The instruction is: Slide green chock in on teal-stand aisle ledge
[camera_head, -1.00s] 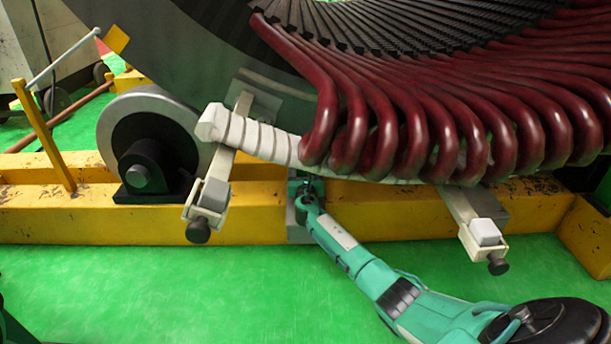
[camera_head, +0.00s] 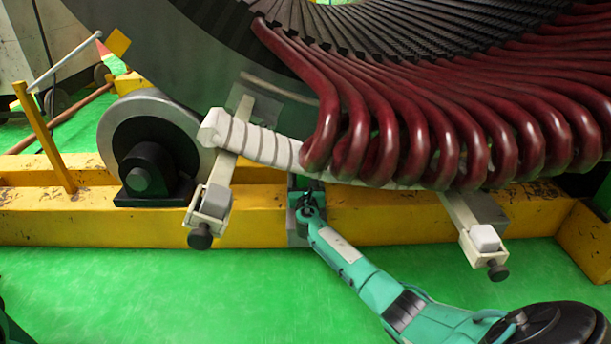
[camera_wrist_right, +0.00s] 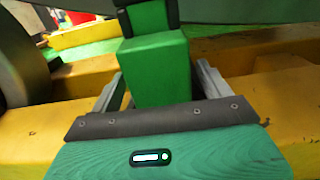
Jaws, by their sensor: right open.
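The green chock (camera_wrist_right: 155,68) stands upright between the two grey fingers of my right gripper (camera_wrist_right: 160,88) in the right wrist view. The fingers are open on either side of it, the left finger very close and the right finger with a small gap.
The yellow beam (camera_head: 100,225) runs across in front of the big stator with its dark red coils (camera_head: 420,130). Two pale clamps (camera_head: 213,205) (camera_head: 484,240) stick out beside my right arm. A grey roller (camera_head: 150,130) stands at the left. The green floor in front is clear.

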